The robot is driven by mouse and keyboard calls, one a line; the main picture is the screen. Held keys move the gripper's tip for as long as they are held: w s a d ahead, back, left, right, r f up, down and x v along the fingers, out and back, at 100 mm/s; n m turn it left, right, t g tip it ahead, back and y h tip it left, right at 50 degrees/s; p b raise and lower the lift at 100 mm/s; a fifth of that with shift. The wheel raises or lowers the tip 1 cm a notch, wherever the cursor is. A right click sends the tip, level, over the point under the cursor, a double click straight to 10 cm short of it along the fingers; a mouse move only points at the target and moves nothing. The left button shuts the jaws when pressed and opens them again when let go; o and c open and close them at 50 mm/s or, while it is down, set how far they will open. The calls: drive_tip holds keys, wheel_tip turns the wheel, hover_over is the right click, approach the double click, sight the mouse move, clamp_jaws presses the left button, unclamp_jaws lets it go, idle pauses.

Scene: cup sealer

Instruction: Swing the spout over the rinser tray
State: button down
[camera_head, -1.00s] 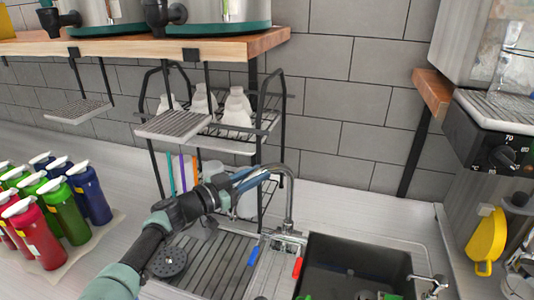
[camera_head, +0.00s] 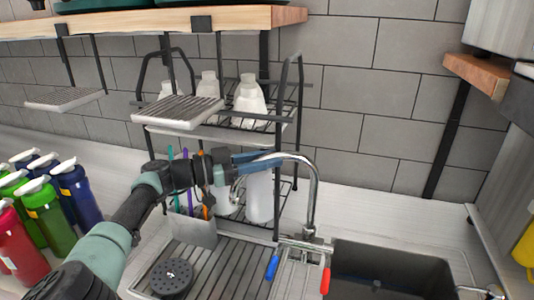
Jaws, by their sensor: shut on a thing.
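The silver faucet spout (camera_head: 314,190) rises behind the sink and arches to the left. My gripper (camera_head: 258,157) is at the left end of the arch, with its blue fingers shut on the spout. The spout's outlet end hangs just below my gripper, partly hidden by it. The grooved rinser tray (camera_head: 212,272) lies below, left of the sink, with a round dark rinser head (camera_head: 172,278) on it. The spout's arch reaches over the tray's back right side.
The dark sink (camera_head: 385,268) is at right, with blue (camera_head: 272,268) and red (camera_head: 325,281) handles at the faucet base. A wire rack (camera_head: 275,120) with white bottles stands close behind my gripper. Coloured bottles (camera_head: 45,215) stand at left.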

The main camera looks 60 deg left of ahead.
drive_tip(key=shift+r, duration=0.15)
drive_tip(key=c, duration=0.7)
unclamp_jaws()
drive_tip(key=shift+w, duration=0.1)
drive_tip(key=shift+n+y+p, duration=0.3)
drive_tip(key=shift+p, duration=0.6)
